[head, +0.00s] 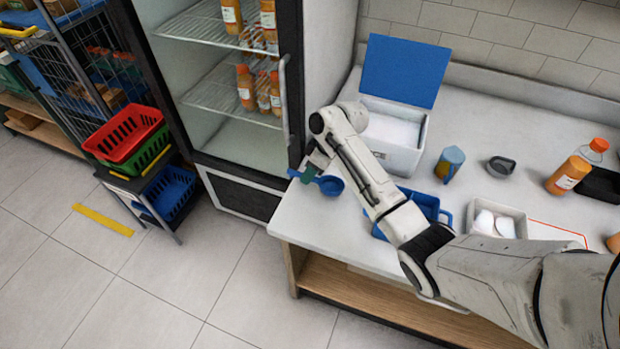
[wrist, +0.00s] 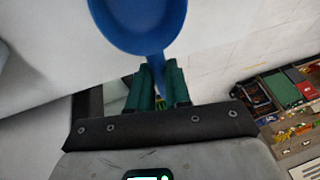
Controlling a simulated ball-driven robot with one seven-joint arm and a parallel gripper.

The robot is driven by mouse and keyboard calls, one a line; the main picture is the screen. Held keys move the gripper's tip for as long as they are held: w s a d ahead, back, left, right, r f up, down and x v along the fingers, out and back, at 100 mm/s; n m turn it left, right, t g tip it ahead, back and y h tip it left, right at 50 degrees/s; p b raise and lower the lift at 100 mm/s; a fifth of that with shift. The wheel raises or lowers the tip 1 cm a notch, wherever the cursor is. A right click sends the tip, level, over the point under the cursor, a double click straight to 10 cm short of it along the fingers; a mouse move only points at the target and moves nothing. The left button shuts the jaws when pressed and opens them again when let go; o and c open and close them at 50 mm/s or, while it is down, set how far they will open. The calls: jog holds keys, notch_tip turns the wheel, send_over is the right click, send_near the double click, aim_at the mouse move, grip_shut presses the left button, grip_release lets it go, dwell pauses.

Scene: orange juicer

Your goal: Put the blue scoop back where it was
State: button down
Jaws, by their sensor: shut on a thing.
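The blue scoop (head: 330,185) is at the left end of the counter, with its round bowl to the right of my gripper (head: 310,173). My gripper is shut on its handle between green fingers. In the wrist view, the scoop's bowl (wrist: 138,22) lies beyond the fingertips (wrist: 158,66), and the handle runs down between them. The scoop shows near the counter's left edge; I cannot tell how high above the counter it is. A white box (head: 392,155) with its blue lid (head: 405,70) open holds white contents. My arm hides part of the counter.
A blue bin (head: 434,203), partly behind my arm, and a white tray (head: 520,213) with white items are on the counter (head: 490,120). A blue-yellow cup (head: 450,160), a dark grey item (head: 500,167) and an orange bottle (head: 568,175) stand farther right. An open fridge (head: 230,150) adjoins the left.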

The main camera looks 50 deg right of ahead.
jog(key=shift+s+f, duration=0.1)
jog(key=shift+f, duration=1.2)
jog(key=shift+f, duration=0.15)
jog(key=c, duration=1.1)
grip_release()
